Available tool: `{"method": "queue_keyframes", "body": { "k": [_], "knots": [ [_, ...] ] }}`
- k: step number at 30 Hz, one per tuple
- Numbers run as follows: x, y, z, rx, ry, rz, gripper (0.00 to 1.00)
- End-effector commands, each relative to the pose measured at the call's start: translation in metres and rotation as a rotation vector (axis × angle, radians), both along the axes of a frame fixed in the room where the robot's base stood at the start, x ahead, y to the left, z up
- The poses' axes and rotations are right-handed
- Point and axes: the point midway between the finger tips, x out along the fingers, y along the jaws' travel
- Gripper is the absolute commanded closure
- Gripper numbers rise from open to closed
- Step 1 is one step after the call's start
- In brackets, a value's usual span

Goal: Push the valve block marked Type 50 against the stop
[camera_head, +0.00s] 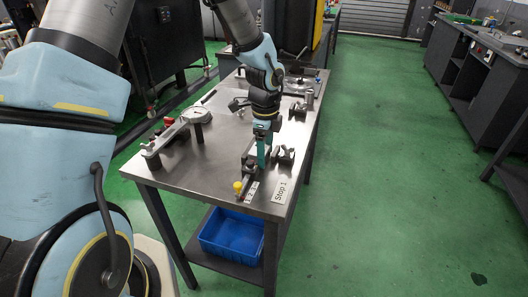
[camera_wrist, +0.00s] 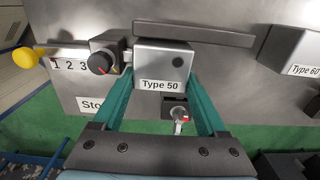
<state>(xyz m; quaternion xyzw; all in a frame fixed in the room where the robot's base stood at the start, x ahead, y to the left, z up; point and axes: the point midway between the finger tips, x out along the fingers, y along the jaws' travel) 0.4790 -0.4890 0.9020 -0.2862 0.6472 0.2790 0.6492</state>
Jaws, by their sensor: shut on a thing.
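The grey valve block marked Type 50 (camera_wrist: 160,56) sits on the metal table in the wrist view, its label facing me. My gripper (camera_wrist: 160,78) has its two green fingers on either side of the block and is shut on it. In the head view my gripper (camera_head: 262,155) points down at the table's near end, where the block is mostly hidden. A small grey block with a black dial (camera_wrist: 103,61) stands just left of the Type 50 block; the left finger is close to it. A Stop 1 label (camera_head: 283,190) lies on the table, partly covered in the wrist view.
A long grey bar (camera_wrist: 200,34) runs behind the block. A Type 60 block (camera_wrist: 301,52) stands to the right. A yellow knob (camera_wrist: 25,58) and a 1 2 3 scale (camera_wrist: 69,65) lie left. A small clamp (camera_wrist: 180,115) is between my fingers. A blue bin (camera_head: 232,235) sits below.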

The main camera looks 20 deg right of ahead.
Motion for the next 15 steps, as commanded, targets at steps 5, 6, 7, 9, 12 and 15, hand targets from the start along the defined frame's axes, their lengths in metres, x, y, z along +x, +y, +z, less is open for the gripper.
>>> {"method": "queue_keyframes", "body": {
  "k": [5,6,7,9,12,15],
  "knots": [
    [-0.0063,0.0056,-0.0026,0.018,0.015,0.002,0.21],
    [-0.0064,0.0058,-0.0028,0.019,0.016,0.002,0.16],
    [-0.0066,0.006,-0.0029,0.019,0.016,0.002,0.13],
    [-0.0068,0.0062,-0.003,0.019,0.016,0.002,0.05],
    [-0.0067,0.0061,-0.0027,0.019,0.016,0.002,0.0],
    [-0.0061,0.0055,0.0025,0.017,0.014,0.003,0.0]
  ]
}}
